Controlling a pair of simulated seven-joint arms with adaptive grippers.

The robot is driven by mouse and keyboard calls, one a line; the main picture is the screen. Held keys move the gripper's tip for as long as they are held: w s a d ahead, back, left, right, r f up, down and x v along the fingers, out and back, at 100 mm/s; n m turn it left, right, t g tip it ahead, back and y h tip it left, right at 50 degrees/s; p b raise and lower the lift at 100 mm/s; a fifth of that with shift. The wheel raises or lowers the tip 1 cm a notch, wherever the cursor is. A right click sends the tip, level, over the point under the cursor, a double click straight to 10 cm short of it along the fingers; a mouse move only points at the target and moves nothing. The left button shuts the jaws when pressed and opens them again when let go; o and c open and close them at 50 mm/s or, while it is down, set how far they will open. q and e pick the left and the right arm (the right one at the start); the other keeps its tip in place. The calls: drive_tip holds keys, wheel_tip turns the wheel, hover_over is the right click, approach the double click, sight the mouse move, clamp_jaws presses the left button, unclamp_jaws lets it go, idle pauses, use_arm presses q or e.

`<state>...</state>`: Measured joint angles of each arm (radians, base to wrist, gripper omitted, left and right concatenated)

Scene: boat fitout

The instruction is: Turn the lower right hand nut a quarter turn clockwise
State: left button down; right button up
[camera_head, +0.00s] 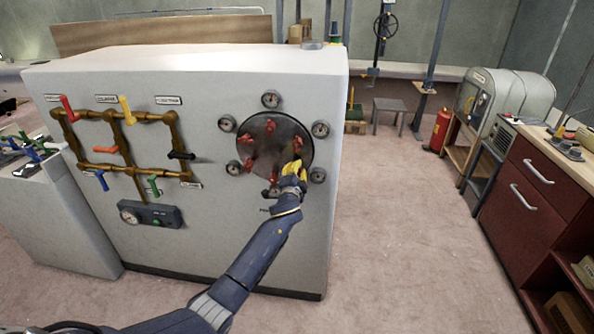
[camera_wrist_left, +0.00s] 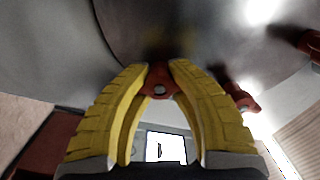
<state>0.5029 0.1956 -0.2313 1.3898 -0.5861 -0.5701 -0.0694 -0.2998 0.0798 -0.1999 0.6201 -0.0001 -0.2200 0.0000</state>
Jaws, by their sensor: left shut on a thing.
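A round dark metal plate (camera_head: 284,124) is set in the front of the white cabinet, with several red wing-like nuts (camera_head: 270,127) around it. My left gripper (camera_head: 295,169), with yellow fingers, is at the lower right of the plate and covers what is there. In the left wrist view, the yellow fingertips are closed on both sides of a red nut (camera_wrist_left: 160,83), against the plate (camera_wrist_left: 205,25). Other red nuts (camera_wrist_left: 243,98) show to the right there. My right gripper is not in view.
Several round gauges (camera_head: 271,99) surround the plate closely. Brown pipes (camera_head: 128,137) with coloured valve handles are on the cabinet's left part. A grey box with a gauge (camera_head: 151,214) sits below them.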

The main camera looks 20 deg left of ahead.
use_arm(q)
drive_tip(key=m, duration=0.3)
drive_tip(key=shift+d+r, duration=0.25)
drive_tip(key=shift+r, duration=0.05)
drive_tip(key=shift+d+m, duration=0.1)
drive_tip(key=shift+m, duration=0.6)
drive_tip(key=shift+f, duration=0.15)
drive_tip(key=c, duration=0.7)
unclamp_jaws()
drive_tip(key=shift+d+f, duration=0.1)
drive_tip(key=shift+d, duration=0.05)
drive_tip(key=shift+o, duration=0.9)
drive_tip(key=shift+a, duration=0.2)
drive_tip(key=shift+s+f, duration=0.1)
drive_tip(key=shift+s, duration=0.05)
drive_tip(key=v, duration=1.1)
drive_tip(key=shift+s, duration=0.35)
drive_tip(key=shift+d, duration=0.1)
